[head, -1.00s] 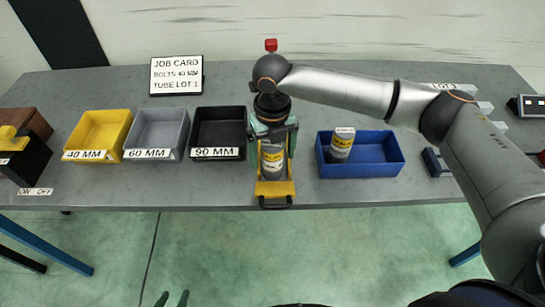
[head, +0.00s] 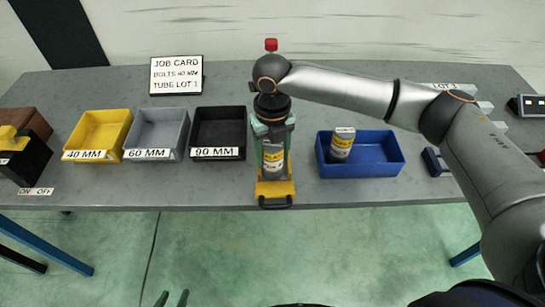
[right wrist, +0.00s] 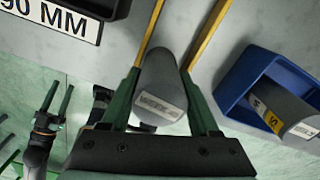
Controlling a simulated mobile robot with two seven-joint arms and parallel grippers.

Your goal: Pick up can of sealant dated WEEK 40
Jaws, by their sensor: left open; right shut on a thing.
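A grey can with a yellow band (head: 273,168) stands upright in the yellow holder (head: 274,189) near the table's front edge. My right gripper (head: 273,145) comes down from above and is shut on this can. In the right wrist view, the can's end (right wrist: 160,85) sits between the green fingers; its label reads WEEK and a number too blurred to read surely. A second similar can (head: 341,146) leans in the blue bin (head: 361,169), and its top label is unreadable. My left gripper (head: 171,294) is low in front of the table, open and empty.
Yellow (head: 98,135), grey (head: 156,136) and black (head: 218,133) bins stand left of the holder. A job card (head: 176,75) stands behind them. A dark box with a yellow top (head: 22,157) is at far left. Bare table lies between holder and blue bin.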

